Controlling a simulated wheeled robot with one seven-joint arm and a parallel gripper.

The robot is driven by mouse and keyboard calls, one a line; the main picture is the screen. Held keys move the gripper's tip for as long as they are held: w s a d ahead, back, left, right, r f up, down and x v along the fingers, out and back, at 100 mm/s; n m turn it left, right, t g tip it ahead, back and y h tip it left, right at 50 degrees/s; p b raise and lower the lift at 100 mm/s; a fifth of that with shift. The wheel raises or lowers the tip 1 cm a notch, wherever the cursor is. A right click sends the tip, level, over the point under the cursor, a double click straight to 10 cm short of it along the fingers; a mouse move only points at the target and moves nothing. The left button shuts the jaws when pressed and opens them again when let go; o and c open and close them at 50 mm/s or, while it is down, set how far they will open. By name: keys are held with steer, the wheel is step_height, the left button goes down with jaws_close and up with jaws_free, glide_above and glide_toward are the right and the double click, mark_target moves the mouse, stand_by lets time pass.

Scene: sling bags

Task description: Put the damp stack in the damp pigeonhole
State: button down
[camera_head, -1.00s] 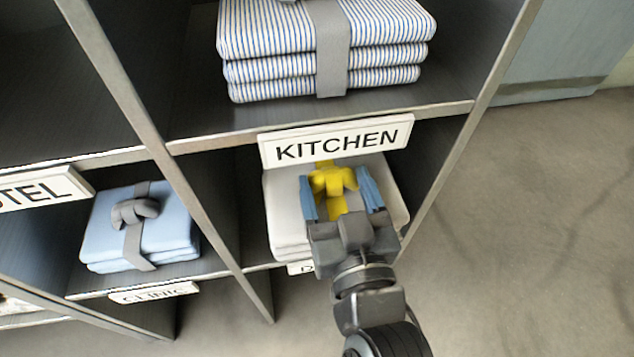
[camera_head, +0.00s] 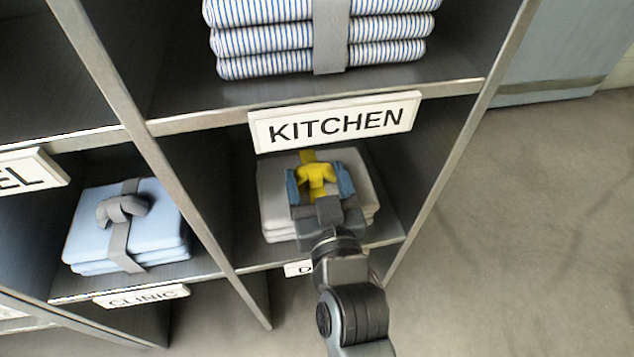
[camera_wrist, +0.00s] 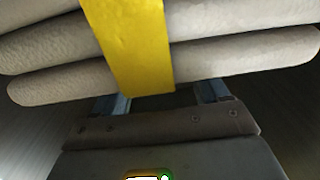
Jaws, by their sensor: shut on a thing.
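A pale grey-white folded stack (camera_head: 273,205) with a yellow band and knot (camera_head: 316,174) is inside the lower right pigeonhole (camera_head: 388,229). A plate (camera_head: 297,268) on that pigeonhole's lower edge shows only a "D"; my arm hides the rest. My gripper (camera_head: 319,183) is shut on the yellow knot, with a blue finger on each side. In the wrist view, the stack's layered front (camera_wrist: 225,55) and the yellow band (camera_wrist: 140,45) fill the upper part, just beyond the fingers (camera_wrist: 162,100). I cannot tell whether the stack rests on the shelf.
A KITCHEN plate (camera_head: 335,122) hangs above the opening, below a blue-striped stack (camera_head: 280,45). A light blue stack (camera_head: 130,228) with a grey band sits in the pigeonhole to the left, above a CLINIC plate (camera_head: 142,296). Uprights border the opening; open floor (camera_head: 510,250) lies right.

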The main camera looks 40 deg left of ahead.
steer(key=shift+r, duration=0.2)
steer(key=shift+f, duration=0.15)
jaws_free()
steer(key=shift+f, duration=0.1)
steer(key=shift+s+d, duration=0.15)
steer(key=v, duration=1.1)
steer(key=shift+s+d, duration=0.25)
